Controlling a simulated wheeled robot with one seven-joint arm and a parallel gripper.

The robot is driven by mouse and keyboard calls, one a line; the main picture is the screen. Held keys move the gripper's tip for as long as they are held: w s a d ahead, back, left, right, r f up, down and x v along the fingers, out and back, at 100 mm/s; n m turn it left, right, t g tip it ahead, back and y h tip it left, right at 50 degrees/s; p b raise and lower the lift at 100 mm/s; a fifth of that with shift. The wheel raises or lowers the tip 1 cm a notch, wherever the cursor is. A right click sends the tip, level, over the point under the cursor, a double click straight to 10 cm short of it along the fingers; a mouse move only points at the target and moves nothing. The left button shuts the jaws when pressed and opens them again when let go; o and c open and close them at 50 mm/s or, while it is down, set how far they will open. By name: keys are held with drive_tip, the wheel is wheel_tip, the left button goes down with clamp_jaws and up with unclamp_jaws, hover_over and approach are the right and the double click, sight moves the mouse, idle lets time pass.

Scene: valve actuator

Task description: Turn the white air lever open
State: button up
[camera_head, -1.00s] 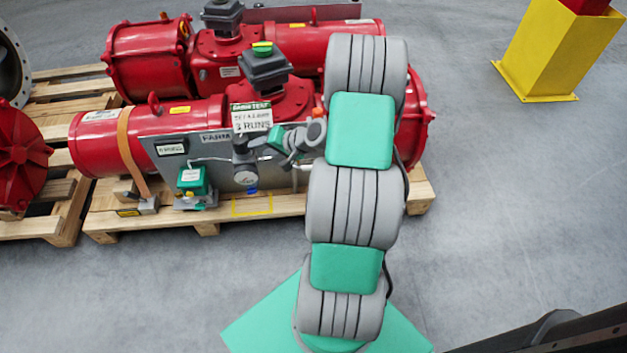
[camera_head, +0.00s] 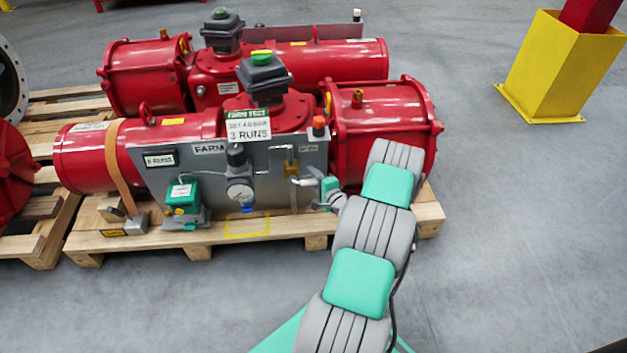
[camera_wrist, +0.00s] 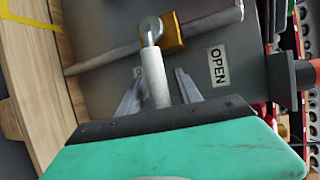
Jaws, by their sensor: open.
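The white air lever (camera_wrist: 152,72) shows in the wrist view on a metal stem, next to a brass valve body (camera_wrist: 174,33) on a pipe. In the head view the lever (camera_head: 302,182) is small, near the right end of the grey panel (camera_head: 270,188). My gripper (camera_wrist: 158,84) is open, with one finger on each side of the lever. Gaps show between lever and fingers; the lever's lower end is hidden by the gripper body. An OPEN label (camera_wrist: 218,65) is on the panel to the right of the fingers. In the head view my gripper (camera_head: 312,190) is at the lever.
The panel stands before a red actuator (camera_head: 380,130) on a wooden pallet (camera_head: 110,240). A yellow post (camera_head: 545,65) stands at the right. The floor in front is clear.

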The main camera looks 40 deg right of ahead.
drive_tip(key=shift+c, duration=0.5)
clamp_jaws()
idle(0.9)
